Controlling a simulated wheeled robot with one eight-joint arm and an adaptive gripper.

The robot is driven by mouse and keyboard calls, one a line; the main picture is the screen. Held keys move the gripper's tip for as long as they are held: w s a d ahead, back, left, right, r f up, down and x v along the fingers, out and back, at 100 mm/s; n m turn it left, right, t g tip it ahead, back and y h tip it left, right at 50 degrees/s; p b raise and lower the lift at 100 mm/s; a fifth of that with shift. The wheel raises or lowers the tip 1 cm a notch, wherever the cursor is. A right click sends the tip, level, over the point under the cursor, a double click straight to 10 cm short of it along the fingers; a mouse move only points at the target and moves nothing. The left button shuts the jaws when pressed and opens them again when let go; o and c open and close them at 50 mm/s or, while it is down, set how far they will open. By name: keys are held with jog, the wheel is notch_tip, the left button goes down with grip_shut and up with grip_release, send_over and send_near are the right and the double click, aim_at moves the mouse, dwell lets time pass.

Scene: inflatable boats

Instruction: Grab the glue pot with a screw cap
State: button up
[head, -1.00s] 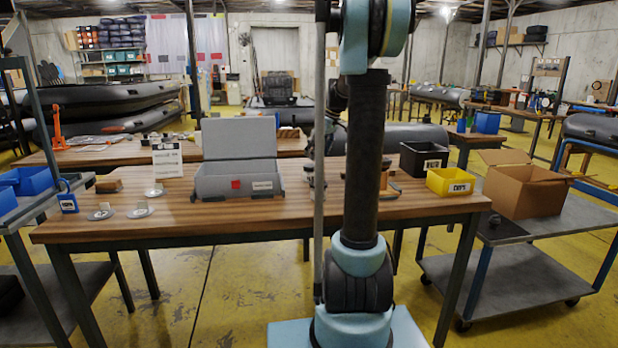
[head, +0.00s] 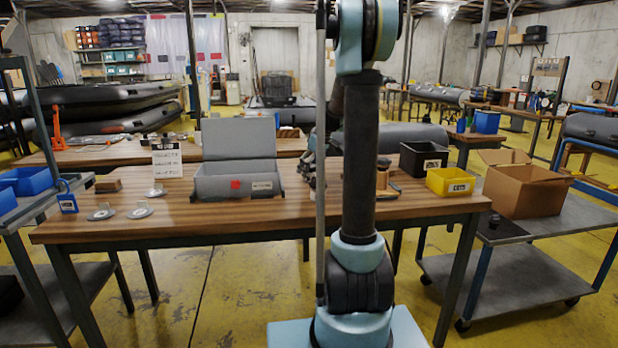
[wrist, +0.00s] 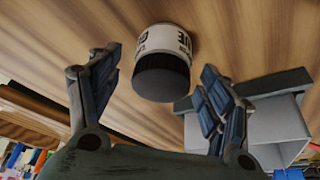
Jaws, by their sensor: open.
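The glue pot (wrist: 165,40) is a short white pot with dark lettering and a black ridged screw cap (wrist: 161,78). In the wrist view it stands on the wooden table, cap towards my camera. My gripper (wrist: 160,63) is open, with one finger on each side of the pot. Gaps show between the fingers and the pot, wider on the left. In the head view I cannot make out the pot; my arm covers that part of the table (head: 225,222).
An open grey case (head: 238,186) stands left of my arm and shows close by the right finger in the wrist view (wrist: 275,125). A black bin (head: 423,160) and a yellow bin (head: 450,182) stand to the right.

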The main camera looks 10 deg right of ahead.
jog(key=shift+c, duration=0.2)
jog(key=c, duration=1.1)
